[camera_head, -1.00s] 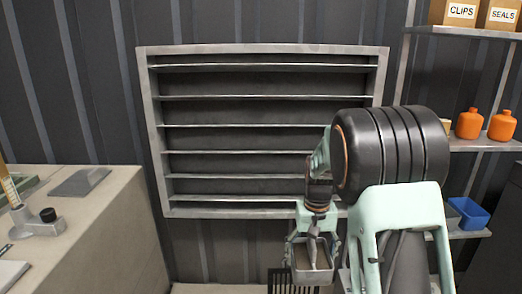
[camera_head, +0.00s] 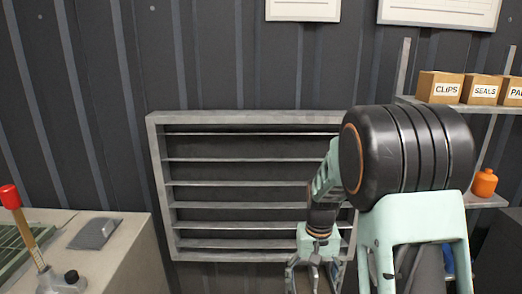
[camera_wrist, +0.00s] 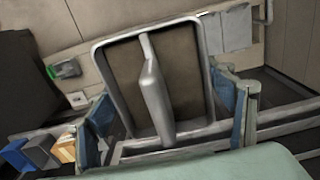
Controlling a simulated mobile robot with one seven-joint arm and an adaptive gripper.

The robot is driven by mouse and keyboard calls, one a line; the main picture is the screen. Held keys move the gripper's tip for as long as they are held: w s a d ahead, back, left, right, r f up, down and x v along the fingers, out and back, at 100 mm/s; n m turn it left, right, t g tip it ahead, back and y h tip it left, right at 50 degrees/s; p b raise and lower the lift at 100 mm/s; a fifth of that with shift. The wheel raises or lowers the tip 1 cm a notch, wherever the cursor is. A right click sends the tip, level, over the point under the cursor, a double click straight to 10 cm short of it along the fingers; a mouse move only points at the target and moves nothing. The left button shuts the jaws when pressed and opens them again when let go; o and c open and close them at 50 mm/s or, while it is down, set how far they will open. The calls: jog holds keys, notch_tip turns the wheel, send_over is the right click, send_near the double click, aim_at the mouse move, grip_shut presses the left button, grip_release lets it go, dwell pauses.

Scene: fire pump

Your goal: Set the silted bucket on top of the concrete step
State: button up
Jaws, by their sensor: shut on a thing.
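The silted bucket (camera_wrist: 189,76) fills the middle of the wrist view. It has a pale metal rectangular rim, brown silt inside and a grey bar-like part across its middle. My gripper (camera_wrist: 166,100) is shut on it, with blue-padded fingers at its left and right. In the head view my gripper (camera_head: 313,277) is at the bottom edge, in front of the louvre. The bucket is out of sight there, below the frame. I cannot make out the concrete step for certain in either current view.
A louvred vent (camera_head: 250,195) is on the dark ribbed wall behind my gripper. A pale bench (camera_head: 130,255) with tools stands at left. Shelves at right hold labelled boxes (camera_head: 440,87) and an orange bottle (camera_head: 484,183).

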aim_at(315, 290)
jog(key=s+r+p, duration=0.4)
jog(key=r+p, duration=1)
jog(key=r, duration=0.1)
jog(key=shift+p, duration=0.4)
jog(key=shift+f, duration=0.1)
